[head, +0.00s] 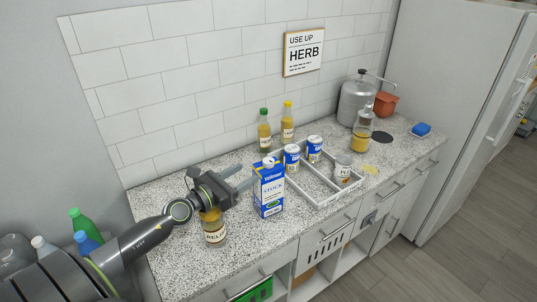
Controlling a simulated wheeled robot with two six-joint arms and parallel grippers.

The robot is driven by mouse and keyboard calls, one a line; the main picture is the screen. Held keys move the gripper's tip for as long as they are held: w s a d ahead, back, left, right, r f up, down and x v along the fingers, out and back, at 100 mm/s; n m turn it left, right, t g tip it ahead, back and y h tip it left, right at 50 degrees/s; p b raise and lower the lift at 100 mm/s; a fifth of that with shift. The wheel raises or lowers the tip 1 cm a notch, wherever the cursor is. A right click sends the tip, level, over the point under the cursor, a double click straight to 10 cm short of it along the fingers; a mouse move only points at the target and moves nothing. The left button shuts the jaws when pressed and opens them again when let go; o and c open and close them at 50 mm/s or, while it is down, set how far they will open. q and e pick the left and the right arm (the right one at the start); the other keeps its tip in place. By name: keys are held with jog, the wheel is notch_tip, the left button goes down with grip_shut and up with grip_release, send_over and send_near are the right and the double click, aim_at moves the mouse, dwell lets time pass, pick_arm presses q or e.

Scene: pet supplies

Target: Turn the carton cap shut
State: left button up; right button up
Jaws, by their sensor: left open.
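The blue and white stock carton (269,195) stands upright on the speckled counter, in front of the left end of a grey divided tray. Its small cap (268,160) is at the top of the carton; how far it is turned cannot be told. My left gripper (248,177) is open, just left of the carton's upper part, its two fingers pointing right toward it. The fingertips are close to the carton; whether they touch it cannot be told. My right gripper is not in view.
A relish jar (215,232) stands just below my left gripper. The tray (318,186) holds several cans. Two bottles (264,130) stand against the tiled wall. A metal dispenser (355,100) and a glass jar (361,136) stand farther right. The counter front edge before the carton is clear.

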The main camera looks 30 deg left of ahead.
aim_at(264, 163)
pick_arm(q)
jog(key=p+x, duration=0.1)
jog(key=x, duration=0.7)
jog(key=shift+w+d, duration=0.15)
jog(key=shift+w, duration=0.2)
jog(key=shift+x, duration=0.75)
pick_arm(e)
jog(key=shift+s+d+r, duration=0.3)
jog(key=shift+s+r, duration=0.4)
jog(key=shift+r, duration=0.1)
pick_arm(q)
jog(key=c, duration=0.9)
jog(key=shift+f, duration=0.15)
jog(key=shift+c, duration=0.3)
jog(key=m+g+h+b, duration=0.1)
jog(key=m+h+b, duration=0.1)
jog(key=b, duration=0.6)
jog(key=m+g+h+b, duration=0.1)
jog(key=h+b, duration=0.3)
jog(key=b, duration=0.5)
jog(key=shift+f+m+g, duration=0.2)
jog(key=shift+m+g, duration=0.2)
jog(key=shift+m, duration=0.3)
jog(key=shift+d+r+h+b, duration=0.15)
jog(key=shift+h+b, duration=0.25)
jog(key=shift+b, duration=0.45)
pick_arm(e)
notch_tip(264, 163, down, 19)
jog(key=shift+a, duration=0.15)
